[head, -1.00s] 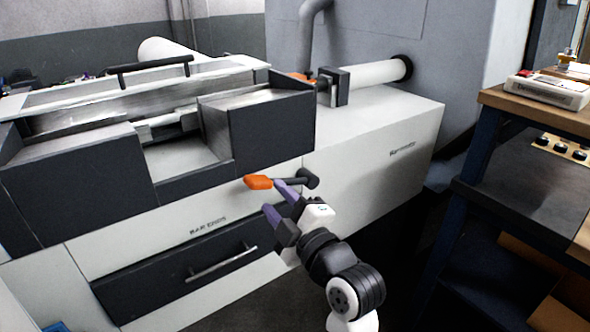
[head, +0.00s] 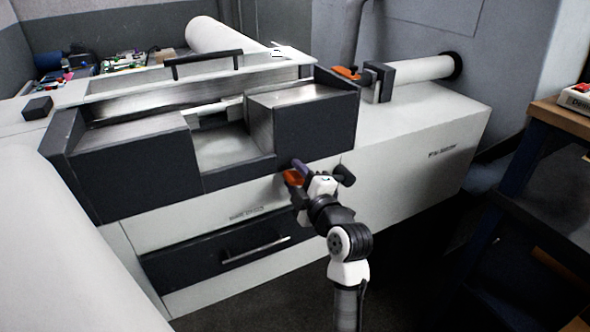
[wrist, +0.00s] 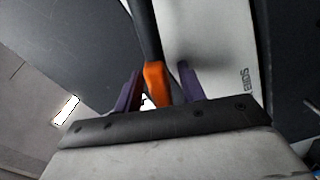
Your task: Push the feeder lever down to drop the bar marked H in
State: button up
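The feeder lever is a dark arm with an orange grip (head: 292,178) on the front of the bar feeder, below its dark trough. In the wrist view the orange grip (wrist: 156,83) lies between the two purple fingers, nearer the left one, with a gap to the right one. My gripper (wrist: 158,85) is open around the grip. In the head view my gripper (head: 299,172) is at the lever and partly hides it. A pale bar (head: 215,108) shows in the feeder's channel; I cannot read any H mark on it.
A drawer with a silver handle (head: 255,250) is below the lever. A raised lid with a black handle (head: 207,62) is at the feeder's back. A workbench (head: 550,112) stands at the right. A large white surface fills the lower left.

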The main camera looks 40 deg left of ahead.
jog(key=shift+w+a, duration=0.15)
jog(key=shift+a, duration=0.25)
jog(key=shift+c, duration=0.3)
grip_shut()
jog(key=shift+f, duration=0.1)
